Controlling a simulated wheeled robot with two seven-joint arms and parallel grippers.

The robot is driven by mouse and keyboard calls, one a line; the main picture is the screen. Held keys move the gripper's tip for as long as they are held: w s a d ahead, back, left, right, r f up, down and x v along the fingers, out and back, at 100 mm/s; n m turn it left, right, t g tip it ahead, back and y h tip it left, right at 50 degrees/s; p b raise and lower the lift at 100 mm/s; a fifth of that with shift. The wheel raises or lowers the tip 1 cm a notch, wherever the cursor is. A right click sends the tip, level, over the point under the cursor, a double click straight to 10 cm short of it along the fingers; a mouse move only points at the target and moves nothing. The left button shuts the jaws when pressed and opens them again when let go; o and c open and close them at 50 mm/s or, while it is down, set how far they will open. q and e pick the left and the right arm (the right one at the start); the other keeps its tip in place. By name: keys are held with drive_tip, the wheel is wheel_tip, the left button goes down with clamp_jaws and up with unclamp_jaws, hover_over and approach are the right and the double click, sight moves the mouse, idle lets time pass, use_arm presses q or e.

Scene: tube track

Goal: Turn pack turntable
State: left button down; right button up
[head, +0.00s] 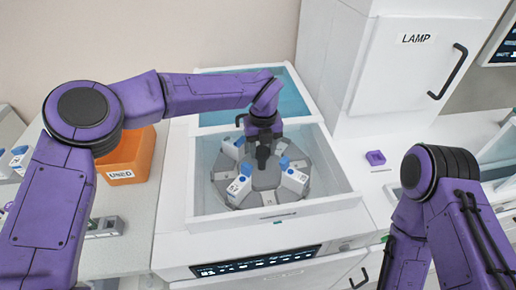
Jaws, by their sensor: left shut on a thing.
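The grey round turntable (265,198) sits inside a white machine with a clear-walled well in the middle of the head view. Several white packs with blue caps stand on it, one at the front left (239,189) and one at the right (294,181). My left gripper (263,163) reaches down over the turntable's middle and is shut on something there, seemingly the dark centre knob. Its fingertips and the held part are hard to make out. My right arm is at the right edge; its gripper is out of view.
An orange bin marked USED (127,158) stands left of the machine. A white cabinet marked LAMP (408,65) rises behind on the right. A small purple block (375,158) lies on the right counter. The well's walls (337,203) surround the turntable closely.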

use_arm(q)
drive_tip(key=shift+a+f, duration=0.1)
drive_tip(key=shift+f, duration=0.05)
drive_tip(key=c, duration=0.8)
unclamp_jaws()
drive_tip(key=o, duration=0.3)
drive_tip(key=shift+w, duration=0.3)
drive_tip(key=shift+r, duration=0.4)
wheel_tip(320, 180, up, 10)
drive_tip(key=shift+f+b, duration=0.2)
drive_tip(key=shift+b, duration=0.6)
